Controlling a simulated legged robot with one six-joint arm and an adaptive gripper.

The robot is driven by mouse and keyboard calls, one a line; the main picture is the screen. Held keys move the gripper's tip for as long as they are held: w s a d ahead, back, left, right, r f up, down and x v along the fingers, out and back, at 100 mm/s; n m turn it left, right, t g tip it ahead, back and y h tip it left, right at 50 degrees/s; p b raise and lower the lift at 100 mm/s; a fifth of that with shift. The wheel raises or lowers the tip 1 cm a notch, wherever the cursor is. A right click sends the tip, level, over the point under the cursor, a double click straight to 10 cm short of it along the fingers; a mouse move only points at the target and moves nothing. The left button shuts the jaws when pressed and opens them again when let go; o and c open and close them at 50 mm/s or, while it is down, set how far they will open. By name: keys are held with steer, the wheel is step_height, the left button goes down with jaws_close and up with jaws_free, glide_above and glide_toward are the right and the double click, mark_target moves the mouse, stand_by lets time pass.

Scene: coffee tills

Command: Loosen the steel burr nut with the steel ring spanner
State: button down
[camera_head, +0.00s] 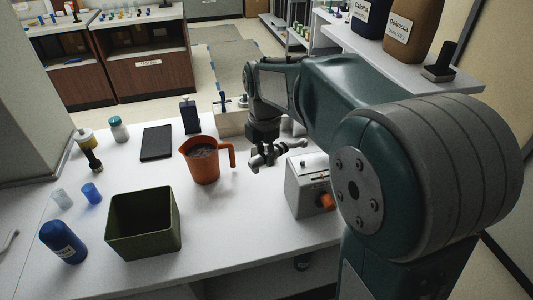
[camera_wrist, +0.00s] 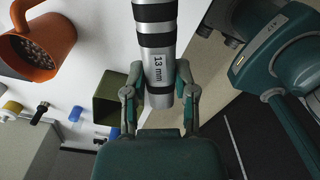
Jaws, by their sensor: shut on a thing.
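My gripper (camera_head: 266,157) hangs over the white counter, between the orange jug and a grey box. In the wrist view my gripper (camera_wrist: 160,92) is shut on a silver shaft with black bands marked "13 mm", which I take to be the steel ring spanner (camera_wrist: 155,42). Its shaft runs out of the top of that view, so its ring end is hidden. In the head view the spanner is too small to tell from the fingers. I cannot make out the steel burr nut in either view.
The orange jug (camera_head: 203,160) with dark contents stands left of my gripper. The grey box (camera_head: 308,185) with an orange knob stands close on the right. An olive bin (camera_head: 143,222), a blue bottle (camera_head: 62,242) and a black slab (camera_head: 157,142) stand farther left. Bare counter lies in front.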

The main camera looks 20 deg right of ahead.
steer(key=shift+s+d+f, duration=0.1)
steer(key=shift+d+f, duration=0.05)
steer(key=shift+d, duration=0.15)
steer(key=shift+f, duration=0.3)
steer(key=f, duration=0.3)
steer(key=shift+a+f, duration=0.2)
steer(key=shift+f, duration=0.05)
steer(key=shift+d, duration=0.3)
steer(key=shift+a, duration=0.25)
steer(key=shift+f, duration=1)
stand_by(0.4)
